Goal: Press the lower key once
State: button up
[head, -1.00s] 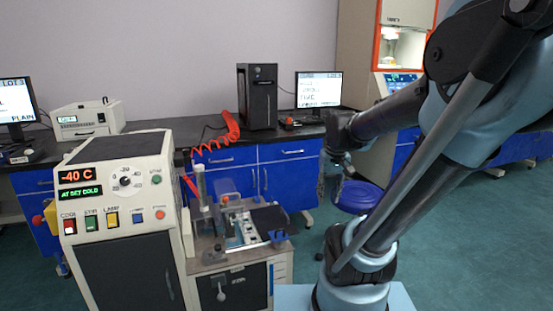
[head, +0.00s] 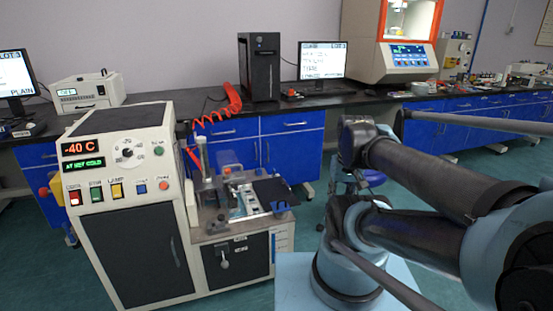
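The rheometer (head: 384,68) stands on the dark bench at the upper right, a pale cabinet with an orange-framed window. Its blue lit control panel (head: 407,55) is on the sloping front below the window. The keys on it are too small to read, so I cannot tell which is the lower key. My gripper (head: 346,187) hangs in front of the bench, below and left of the rheometer and well apart from it. It is partly hidden by my arm, and I cannot tell whether its fingers are open or shut.
A cold cabinet (head: 131,231) with dials and coloured switches stands at the left. A small test rig (head: 244,202) is beside it. A monitor (head: 322,61) and black tower (head: 259,66) are on the bench. A blue stool (head: 374,178) is behind my arm.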

aim_at(142, 189)
jog(key=u, duration=1.75)
